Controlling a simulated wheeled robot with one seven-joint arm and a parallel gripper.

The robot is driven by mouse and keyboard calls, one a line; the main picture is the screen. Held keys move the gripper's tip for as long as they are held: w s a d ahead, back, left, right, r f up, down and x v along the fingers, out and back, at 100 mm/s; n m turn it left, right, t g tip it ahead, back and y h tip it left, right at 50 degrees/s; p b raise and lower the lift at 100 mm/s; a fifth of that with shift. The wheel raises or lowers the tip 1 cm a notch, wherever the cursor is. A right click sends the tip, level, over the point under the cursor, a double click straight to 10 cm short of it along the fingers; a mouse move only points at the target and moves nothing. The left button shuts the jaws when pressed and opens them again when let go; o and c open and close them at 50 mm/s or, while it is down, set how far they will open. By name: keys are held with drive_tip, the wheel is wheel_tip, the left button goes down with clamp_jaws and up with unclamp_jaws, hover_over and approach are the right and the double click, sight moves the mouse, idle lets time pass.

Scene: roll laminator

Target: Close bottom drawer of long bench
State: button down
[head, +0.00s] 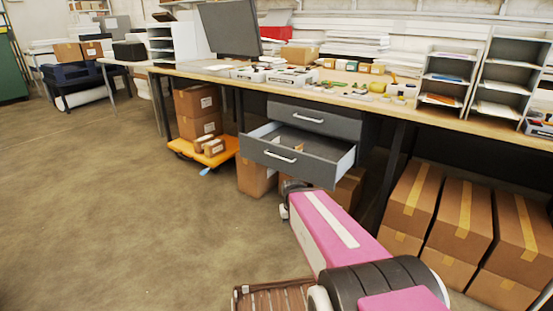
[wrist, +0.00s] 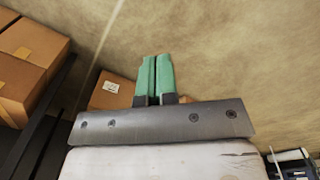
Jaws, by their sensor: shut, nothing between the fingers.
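The long bench (head: 340,88) runs across the head view with a grey two-drawer unit under it. Its bottom drawer (head: 290,159) is pulled well out toward me, with a white bar handle on its front and a small item inside. The top drawer (head: 312,119) is closed. My arm reaches from the lower right toward the floor just below and in front of the open drawer; the gripper end is hidden in the head view. In the wrist view my gripper (wrist: 155,78) has its green fingers together and empty, above the floor. The drawer is not clearly seen there.
Cardboard boxes (head: 459,219) stand under the bench at right. Other boxes (head: 256,178) stand below the drawer. An orange dolly (head: 184,146) with boxes is left of the drawers. The floor (head: 110,200) at left is clear.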

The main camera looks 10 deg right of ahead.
drive_tip(key=w+d+n+t+h, duration=0.1)
drive_tip(key=w+d+n+h, duration=0.2)
drive_tip(key=w+n+h, duration=0.45)
drive_tip(key=n+t+h, duration=0.5)
drive_tip(key=n+t, duration=0.7)
drive_tip(key=n, duration=0.7)
approach(286, 150)
drive_tip(key=x, duration=0.7)
drive_tip(key=shift+w+d, duration=0.15)
drive_tip(key=shift+d, duration=0.05)
drive_tip(key=x, duration=0.9)
drive_tip(key=f+x, duration=0.1)
drive_tip(key=x, duration=1.7)
drive_tip(key=shift+w+d+f, duration=0.15)
drive_tip(key=shift+w+d, duration=0.05)
drive_tip(key=shift+d, duration=0.1)
drive_tip(key=shift+x, duration=0.85)
